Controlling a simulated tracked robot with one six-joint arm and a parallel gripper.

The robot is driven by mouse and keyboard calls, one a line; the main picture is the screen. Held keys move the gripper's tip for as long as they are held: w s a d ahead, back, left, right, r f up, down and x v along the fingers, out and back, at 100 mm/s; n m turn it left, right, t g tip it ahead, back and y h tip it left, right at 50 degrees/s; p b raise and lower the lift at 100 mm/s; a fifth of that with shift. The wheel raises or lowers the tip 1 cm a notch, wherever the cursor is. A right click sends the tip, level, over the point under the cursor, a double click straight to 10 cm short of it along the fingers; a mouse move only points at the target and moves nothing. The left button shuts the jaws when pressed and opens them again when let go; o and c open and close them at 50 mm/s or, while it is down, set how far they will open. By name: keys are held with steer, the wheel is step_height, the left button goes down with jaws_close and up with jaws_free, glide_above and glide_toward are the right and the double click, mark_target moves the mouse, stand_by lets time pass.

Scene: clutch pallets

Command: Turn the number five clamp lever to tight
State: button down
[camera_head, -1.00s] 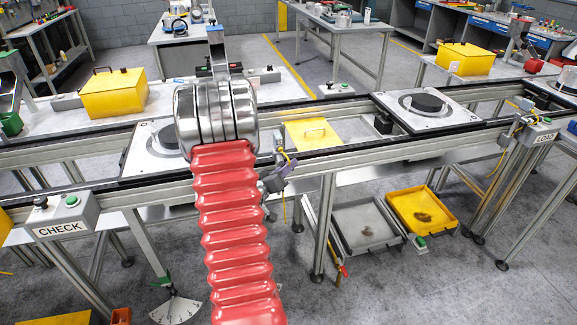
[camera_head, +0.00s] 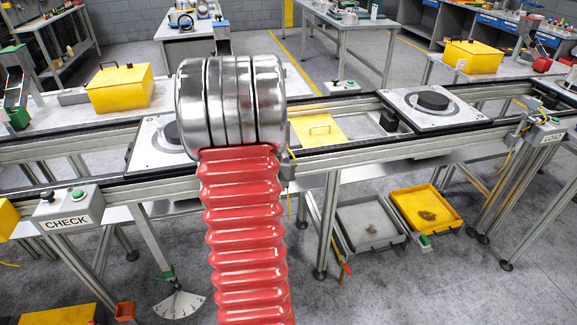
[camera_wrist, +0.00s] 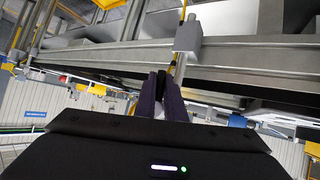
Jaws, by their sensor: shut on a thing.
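My gripper (camera_wrist: 161,78) shows in the wrist view as two dark fingers close together, below the conveyor frame. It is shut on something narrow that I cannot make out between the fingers. In the head view my red arm sleeve and metal wrist hide the gripper. No lever marked five can be read. A green-tipped lever (camera_head: 167,274) over a white fan-shaped scale (camera_head: 179,304) hangs at lower left in the head view, apart from my arm.
The conveyor rail (camera_head: 380,152) crosses the view, carrying a pallet (camera_head: 460,118) with a black disc. A CHECK box (camera_head: 69,207) stands left and a LOAD box (camera_head: 549,136) right. Grey (camera_head: 368,212) and yellow trays (camera_head: 428,194) sit below the rail.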

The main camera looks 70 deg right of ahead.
steer(key=shift+w+a+f, duration=0.15)
steer(key=shift+f, duration=0.05)
steer(key=c, duration=1.9)
jaws_free()
steer(key=shift+c, duration=0.2)
steer(key=shift+o, duration=0.4)
steer(key=shift+r, duration=0.15)
steer(key=shift+r, duration=0.15)
steer(key=s+v, duration=0.1)
steer(key=v, duration=0.6)
steer(key=shift+w+a, duration=0.35)
steer(key=shift+a, duration=0.05)
steer(key=shift+w, duration=0.1)
